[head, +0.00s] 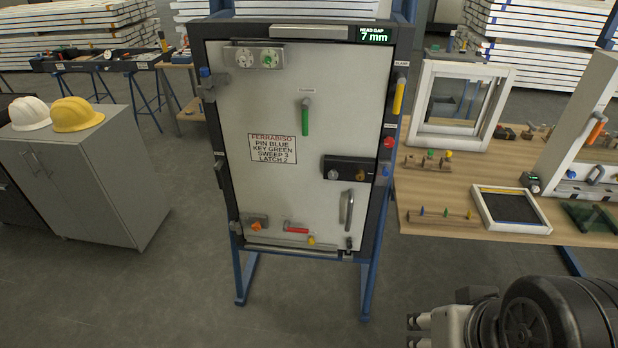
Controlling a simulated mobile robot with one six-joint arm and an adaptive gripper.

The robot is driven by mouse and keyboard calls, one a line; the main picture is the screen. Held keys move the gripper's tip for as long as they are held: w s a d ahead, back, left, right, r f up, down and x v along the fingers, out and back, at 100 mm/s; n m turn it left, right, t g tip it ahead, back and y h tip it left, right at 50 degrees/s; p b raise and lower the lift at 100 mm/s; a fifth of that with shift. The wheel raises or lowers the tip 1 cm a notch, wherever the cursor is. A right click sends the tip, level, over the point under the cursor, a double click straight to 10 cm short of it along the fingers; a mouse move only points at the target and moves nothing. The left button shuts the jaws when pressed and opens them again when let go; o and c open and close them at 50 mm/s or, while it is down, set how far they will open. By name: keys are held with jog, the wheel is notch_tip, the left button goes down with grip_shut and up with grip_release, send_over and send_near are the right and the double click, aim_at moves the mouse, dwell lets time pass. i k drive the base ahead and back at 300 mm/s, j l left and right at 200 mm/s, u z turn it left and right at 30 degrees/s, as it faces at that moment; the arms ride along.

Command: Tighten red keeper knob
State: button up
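The red knob (388,142) sits on the right side post of the upright door frame (382,75), below a yellow handle (399,95). A small label is just above the knob, too small to read. A blue knob (386,170) sits below it. The pale door panel (270,190) fills the frame and carries a sign reading "FERRABISO, PIN BLUE, KEY GREEN, SWEEP 3, LATCH 2". My gripper (414,332) is at the bottom right, well below and apart from the knob. Its fingertips are apart with nothing between them.
A wooden bench (430,185) stands right of the frame, bearing a white window frame (462,105), a tray (510,228) and small pegged blocks. A grey cabinet (90,180) with two helmets stands left. The floor before the door is clear, apart from the blue stand legs (368,280).

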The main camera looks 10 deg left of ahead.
aim_at(389, 142)
jog(key=i+j, duration=0.9)
jog(key=z, duration=0.05)
